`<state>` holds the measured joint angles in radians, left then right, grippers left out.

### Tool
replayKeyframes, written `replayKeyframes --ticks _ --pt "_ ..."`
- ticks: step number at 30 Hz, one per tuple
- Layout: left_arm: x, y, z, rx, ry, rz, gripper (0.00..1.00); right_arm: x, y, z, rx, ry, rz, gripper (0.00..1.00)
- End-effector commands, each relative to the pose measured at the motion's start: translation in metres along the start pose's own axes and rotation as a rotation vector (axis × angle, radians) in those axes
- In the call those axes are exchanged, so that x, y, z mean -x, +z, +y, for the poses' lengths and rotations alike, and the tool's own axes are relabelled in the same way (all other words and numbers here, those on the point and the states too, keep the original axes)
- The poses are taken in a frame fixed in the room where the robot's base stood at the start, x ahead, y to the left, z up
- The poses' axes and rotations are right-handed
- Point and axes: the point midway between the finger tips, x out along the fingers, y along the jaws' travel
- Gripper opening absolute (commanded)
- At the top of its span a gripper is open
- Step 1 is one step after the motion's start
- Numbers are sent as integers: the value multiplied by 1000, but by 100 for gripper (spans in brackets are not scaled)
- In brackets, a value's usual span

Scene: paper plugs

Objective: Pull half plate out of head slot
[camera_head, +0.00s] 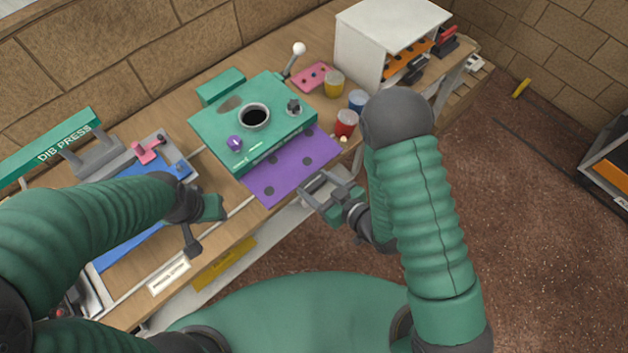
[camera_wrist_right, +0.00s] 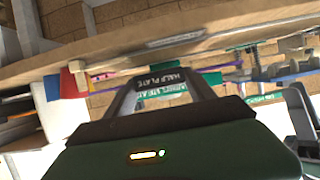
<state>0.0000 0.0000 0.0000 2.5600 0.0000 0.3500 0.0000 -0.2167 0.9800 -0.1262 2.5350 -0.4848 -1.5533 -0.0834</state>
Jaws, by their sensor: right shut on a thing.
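The green head block (camera_head: 255,120) stands on the bench with a round dark hole in its top. A purple plate (camera_head: 290,165) with dark holes sticks out from under its front side and over the bench edge. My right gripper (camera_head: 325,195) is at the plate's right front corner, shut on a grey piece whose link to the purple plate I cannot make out. In the right wrist view a dark bar labelled HALF PLATE (camera_wrist_right: 160,80) lies between the grey fingers. My left gripper (camera_head: 203,222) hangs over the bench front, left of the plate; its jaw gap is unclear.
Yellow, blue and red jars (camera_head: 346,122) stand right of the head, near a white shelf box (camera_head: 390,40). The DIB PRESS sign (camera_head: 62,140) and a blue mat (camera_head: 130,248) are on the left. Floor (camera_head: 530,220) to the right is open.

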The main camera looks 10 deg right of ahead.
Motion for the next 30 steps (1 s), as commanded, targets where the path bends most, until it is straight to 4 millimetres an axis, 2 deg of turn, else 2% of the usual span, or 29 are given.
replayKeyframes --ticks 11,30 --pt "3 -1 0 0 0 0 41 13 5 0 -2 0 -2 12" --pt "25 -6 0 0 0 0 41 34 13 0 -2 0 -2 12"
